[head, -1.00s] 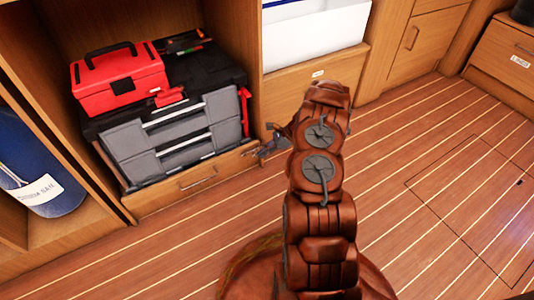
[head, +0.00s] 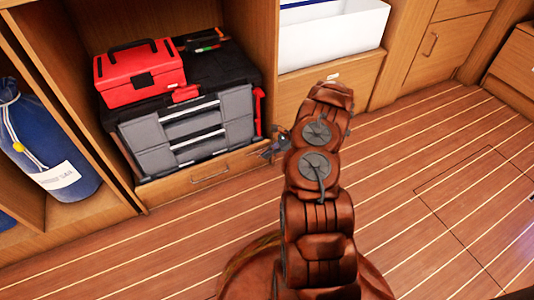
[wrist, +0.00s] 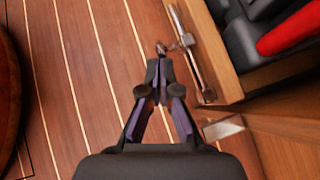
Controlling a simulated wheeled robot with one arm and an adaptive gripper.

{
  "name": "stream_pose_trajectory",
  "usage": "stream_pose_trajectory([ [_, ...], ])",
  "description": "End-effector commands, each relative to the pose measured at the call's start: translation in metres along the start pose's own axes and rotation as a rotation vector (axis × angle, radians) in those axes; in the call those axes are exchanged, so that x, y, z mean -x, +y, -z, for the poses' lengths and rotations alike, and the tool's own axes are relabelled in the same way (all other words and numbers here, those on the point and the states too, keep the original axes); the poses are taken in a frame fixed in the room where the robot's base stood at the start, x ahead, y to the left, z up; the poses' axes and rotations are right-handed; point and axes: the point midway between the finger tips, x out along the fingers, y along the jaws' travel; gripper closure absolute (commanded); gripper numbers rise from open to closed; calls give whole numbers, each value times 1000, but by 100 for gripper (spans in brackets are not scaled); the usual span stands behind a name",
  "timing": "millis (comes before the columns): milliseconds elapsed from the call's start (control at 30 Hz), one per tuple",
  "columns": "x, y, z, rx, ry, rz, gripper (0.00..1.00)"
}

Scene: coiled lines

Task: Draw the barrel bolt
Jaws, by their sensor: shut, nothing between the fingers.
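The barrel bolt (wrist: 198,68) shows in the wrist view as a metal rod along the wooden front at upper right. A short arm sticks out from it to the left and ends in a small round knob (wrist: 161,47). My gripper (wrist: 160,62) is shut and empty, its fingertips just short of the knob or against it; I cannot tell if they touch. In the head view my gripper (head: 270,151) is small, by the right end of the drawer front (head: 165,190) below the toolbox. I cannot make out the bolt there.
A grey and black toolbox (head: 180,128) with a red case (head: 140,75) on it fills the open compartment. A blue bag (head: 45,140) stands at left. A white bin (head: 335,35) sits at upper right. The striped floor (head: 420,130) at right is clear.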

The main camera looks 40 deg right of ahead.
Motion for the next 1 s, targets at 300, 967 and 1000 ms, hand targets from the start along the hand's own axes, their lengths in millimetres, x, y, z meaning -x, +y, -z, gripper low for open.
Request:
stream_pose_trajectory([
  [300, 4, 0, 7, 1, -1, -7, 100],
  [967, 105, -6, 26, 4, 3, -1, 100],
  [1000, 109, -6, 26, 3, 1, -2, 100],
])
